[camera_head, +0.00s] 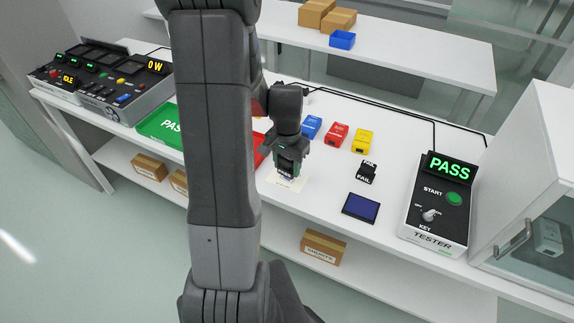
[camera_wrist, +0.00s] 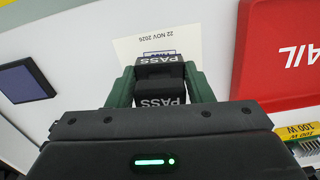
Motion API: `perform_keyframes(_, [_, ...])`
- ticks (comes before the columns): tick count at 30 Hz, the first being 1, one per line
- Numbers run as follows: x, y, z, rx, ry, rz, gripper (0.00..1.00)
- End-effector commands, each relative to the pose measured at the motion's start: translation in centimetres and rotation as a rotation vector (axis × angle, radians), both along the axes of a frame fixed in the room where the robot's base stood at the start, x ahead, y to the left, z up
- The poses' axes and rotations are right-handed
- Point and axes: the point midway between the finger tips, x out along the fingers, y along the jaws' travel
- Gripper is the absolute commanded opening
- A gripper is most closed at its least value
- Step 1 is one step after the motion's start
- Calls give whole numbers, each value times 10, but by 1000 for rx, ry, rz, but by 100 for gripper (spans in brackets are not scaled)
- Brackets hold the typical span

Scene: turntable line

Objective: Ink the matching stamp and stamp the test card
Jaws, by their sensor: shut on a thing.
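My gripper (camera_head: 291,165) is shut on a black stamp marked PASS and points down over the test card. In the wrist view the PASS stamp (camera_wrist: 160,80) sits between the two green fingers, above the white test card (camera_wrist: 192,38). The card shows the date 22 NOV 2026 and part of a blue mark beside the stamp. I cannot tell if the stamp touches the card. The FAIL stamp (camera_head: 367,172) stands on the table near the dark blue ink pad (camera_head: 360,207). The tester (camera_head: 437,205) at the right displays a green PASS.
A green PASS tray (camera_head: 160,126) lies left of my arm. A red FAIL tray (camera_wrist: 275,50) is beside the card, partly hidden by my arm in the head view. Blue, red and yellow boxes (camera_head: 336,134) stand behind. A glass-fronted cabinet (camera_head: 535,220) stands at the right.

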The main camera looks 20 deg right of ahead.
Motion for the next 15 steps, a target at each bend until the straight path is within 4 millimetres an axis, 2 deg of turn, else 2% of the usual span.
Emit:
perform_keyframes(1, [0, 0, 8, -1, -1, 0, 32])
perform_keyframes(15, [0, 0, 45, 0, -1, 0, 32])
